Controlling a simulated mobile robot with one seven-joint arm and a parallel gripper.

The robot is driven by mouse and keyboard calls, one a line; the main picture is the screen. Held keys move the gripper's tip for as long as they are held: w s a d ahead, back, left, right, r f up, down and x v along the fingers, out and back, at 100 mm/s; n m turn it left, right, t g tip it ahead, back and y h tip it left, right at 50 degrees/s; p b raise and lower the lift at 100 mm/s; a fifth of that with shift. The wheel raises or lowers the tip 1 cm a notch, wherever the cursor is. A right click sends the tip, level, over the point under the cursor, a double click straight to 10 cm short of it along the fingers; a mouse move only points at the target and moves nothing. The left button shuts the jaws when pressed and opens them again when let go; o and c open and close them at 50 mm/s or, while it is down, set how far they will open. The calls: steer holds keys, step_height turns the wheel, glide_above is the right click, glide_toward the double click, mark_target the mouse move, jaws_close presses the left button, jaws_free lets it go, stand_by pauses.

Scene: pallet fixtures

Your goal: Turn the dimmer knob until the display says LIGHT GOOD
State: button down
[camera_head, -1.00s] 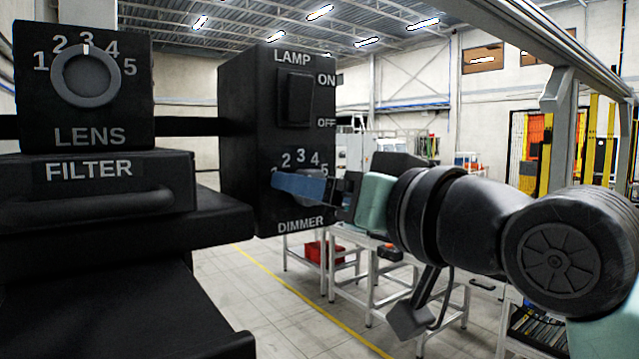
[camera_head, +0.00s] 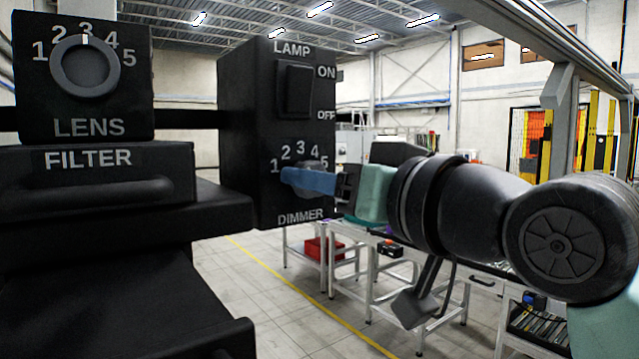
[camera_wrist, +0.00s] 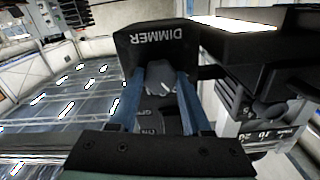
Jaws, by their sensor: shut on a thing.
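The dimmer knob (camera_wrist: 160,77) is grey and sits on the lower face of the black lamp box (camera_head: 240,130), under the numerals 1 to 5 and above the word DIMMER. In the head view it is mostly hidden behind a blue finger. My gripper (camera_head: 300,180) reaches in from the right, its blue fingers at the dial. In the wrist view my gripper (camera_wrist: 160,85) has one finger on each side of the knob and is shut on it. The knob's pointer setting cannot be read. No display reading LIGHT GOOD is legible in either view.
The lamp switch (camera_head: 297,90), marked ON and OFF, is above the dimmer. A lens dial (camera_head: 85,68) and a filter drawer (camera_head: 90,180) are at the left. A bright panel (camera_wrist: 240,23) shows at upper right in the wrist view. Work tables stand behind.

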steer(key=shift+n+b, duration=1.6)
steer(key=shift+n, duration=1.1)
steer(key=shift+c, duration=1.8)
jaws_free()
